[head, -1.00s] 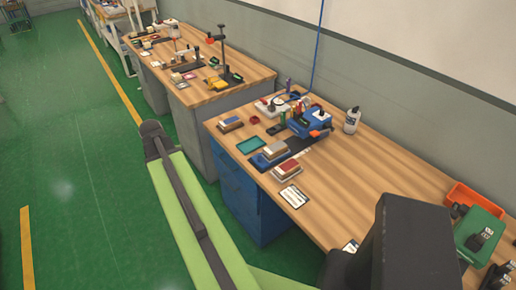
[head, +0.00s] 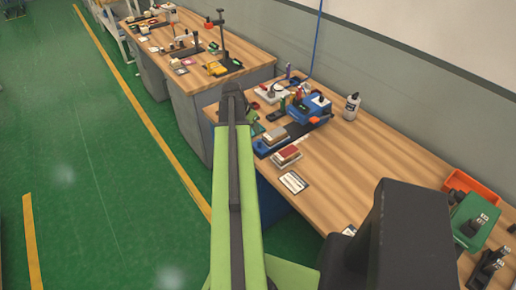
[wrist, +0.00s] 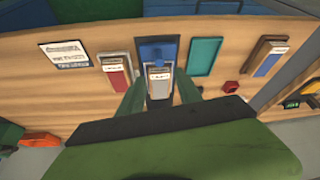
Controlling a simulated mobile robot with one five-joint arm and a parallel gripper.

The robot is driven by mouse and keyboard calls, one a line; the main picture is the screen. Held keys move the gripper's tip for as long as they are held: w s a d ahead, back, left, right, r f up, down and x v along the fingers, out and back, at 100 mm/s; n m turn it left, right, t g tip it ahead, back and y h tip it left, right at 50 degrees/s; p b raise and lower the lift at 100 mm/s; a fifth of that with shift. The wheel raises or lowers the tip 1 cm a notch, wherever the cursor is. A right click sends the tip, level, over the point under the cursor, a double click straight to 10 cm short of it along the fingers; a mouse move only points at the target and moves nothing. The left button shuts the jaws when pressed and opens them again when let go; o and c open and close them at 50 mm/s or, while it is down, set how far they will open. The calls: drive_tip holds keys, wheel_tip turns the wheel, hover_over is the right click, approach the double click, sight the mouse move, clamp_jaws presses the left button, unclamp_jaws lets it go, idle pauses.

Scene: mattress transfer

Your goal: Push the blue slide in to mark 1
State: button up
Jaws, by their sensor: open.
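The blue slide (head: 262,147) lies at the front end of a dark track (head: 300,129) that leads to a blue machine (head: 309,109). A tan-topped block (head: 275,137) sits on the slide. In the wrist view the blue slide (wrist: 157,52) is at upper centre, with the block (wrist: 158,80) on its nearer part. My gripper (wrist: 159,88) is open, its two green fingers on either side of the slide's line in the picture. I cannot tell whether they touch it. In the head view my arm hides most of the gripper. Mark 1 is not legible.
A red-topped block (head: 287,155) and a white card (head: 293,182) lie right of the slide. In the wrist view a teal tray (wrist: 205,56) and another block (wrist: 268,56) lie to its right.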

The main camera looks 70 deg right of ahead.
sight(259, 140)
drive_tip(key=b+x, duration=1)
drive_tip(key=x, duration=0.2)
drive_tip(key=shift+f, duration=0.3)
drive_tip(key=shift+r, duration=0.1)
drive_tip(key=c, duration=0.8)
clamp_jaws()
drive_tip(key=shift+d, duration=0.1)
